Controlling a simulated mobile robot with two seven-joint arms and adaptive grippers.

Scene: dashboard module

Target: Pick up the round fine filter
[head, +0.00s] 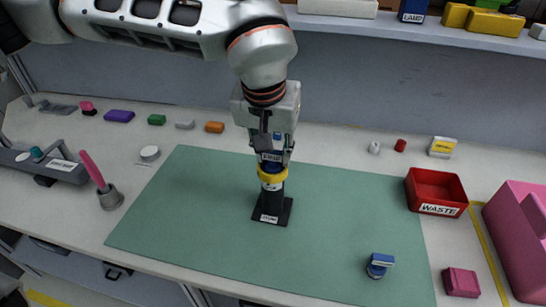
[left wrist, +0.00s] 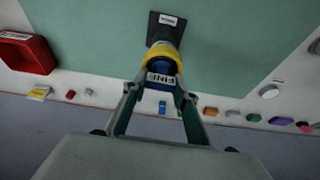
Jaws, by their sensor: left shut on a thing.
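The round fine filter is a blue round piece (head: 272,167) with a "FINE" label, which reads clearly in the left wrist view (left wrist: 160,68). It is at the top of a dark stand (head: 271,205) with a yellow ring (head: 272,177) and a square base on the green mat (head: 190,225). My left gripper (head: 271,158) points down from above, with its fingers on both sides of the filter, shut on it. The fingers hide part of the filter. I cannot tell whether it still rests in the ring. My right gripper is not in view.
A red waste bin (head: 438,190) and a pink container (head: 520,235) stand at the right. A blue labelled piece (head: 379,265) is on the mat's front right. A grey cup with a pink handle (head: 110,198) stands left. Several small parts line the back. Much of the mat is clear.

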